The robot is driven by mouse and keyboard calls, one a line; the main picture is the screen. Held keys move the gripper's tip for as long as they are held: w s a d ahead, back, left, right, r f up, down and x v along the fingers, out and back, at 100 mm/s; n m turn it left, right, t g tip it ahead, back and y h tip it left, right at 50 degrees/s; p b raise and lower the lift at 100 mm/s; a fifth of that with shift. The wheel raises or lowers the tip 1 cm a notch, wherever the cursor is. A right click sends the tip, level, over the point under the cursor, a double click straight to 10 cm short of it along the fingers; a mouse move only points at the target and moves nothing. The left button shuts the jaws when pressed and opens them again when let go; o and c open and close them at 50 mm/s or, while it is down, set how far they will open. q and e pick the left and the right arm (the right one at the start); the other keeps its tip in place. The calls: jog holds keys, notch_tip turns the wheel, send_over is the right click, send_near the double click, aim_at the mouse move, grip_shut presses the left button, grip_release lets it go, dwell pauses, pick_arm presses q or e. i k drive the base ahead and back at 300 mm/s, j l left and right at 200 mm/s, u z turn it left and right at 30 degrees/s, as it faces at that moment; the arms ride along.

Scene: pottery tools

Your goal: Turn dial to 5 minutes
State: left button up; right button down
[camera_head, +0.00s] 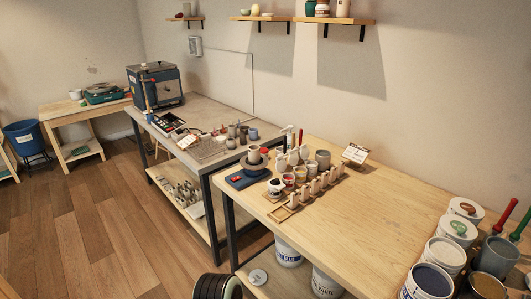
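I cannot make out a dial or its minute marks clearly in the head view. A blue box-shaped machine (154,86) with a dark top stands at the far end of the grey worktable; any knob on it is too small to read. A small white round item (275,187) sits at the near left edge of the wooden table, and its face is too small to tell. A grey wall box (195,46) is mounted above the grey worktable. Neither of my grippers shows in this view.
The grey worktable (205,108) holds tools and small pots. The wooden table (385,215) has a clear middle, with paint tubs (445,255) at right and a wooden rack (308,190) at left. Wooden floor (95,220) is open at left. A blue bin (24,138) stands far left.

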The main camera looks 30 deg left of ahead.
aim_at(264, 151)
jog(key=u, duration=0.25)
jog(key=j+u, duration=0.25)
jog(key=i+j+u, duration=0.25)
jog(key=j, duration=0.15)
jog(key=j+u, duration=0.25)
jog(key=j, duration=0.1)
